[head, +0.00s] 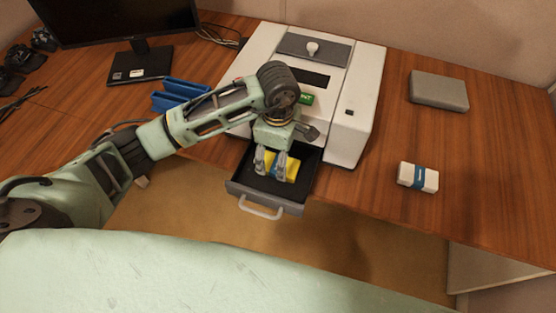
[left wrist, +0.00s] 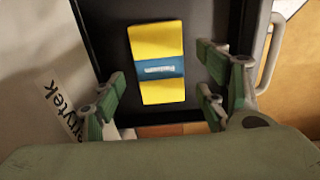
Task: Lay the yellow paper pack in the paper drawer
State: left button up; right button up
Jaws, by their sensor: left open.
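The yellow paper pack (head: 292,167) with a blue band lies flat in the open paper drawer (head: 237,187). The left wrist view shows the pack (left wrist: 157,45) on the dark drawer floor (left wrist: 215,20), its blue band across the middle. My left gripper (head: 270,174) is over the drawer, its fingers pointing down beside the pack. In the left wrist view the fingers (left wrist: 160,75) are spread wide, with the pack between and beyond them, apart from both. My right gripper is not in view.
The white printer-like machine (head: 358,110) stands behind the drawer. A white pack with a blue band (head: 418,177) and a grey box (head: 438,91) lie to the right. A blue holder (head: 178,95) and a monitor stand (head: 138,66) are at left. The desk's right side is mostly clear.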

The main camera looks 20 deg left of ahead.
pick_arm(q)
notch_tip(320, 180, up, 9)
jog(key=b, duration=0.1)
jog(key=shift+s, duration=0.1)
dwell(0.6)
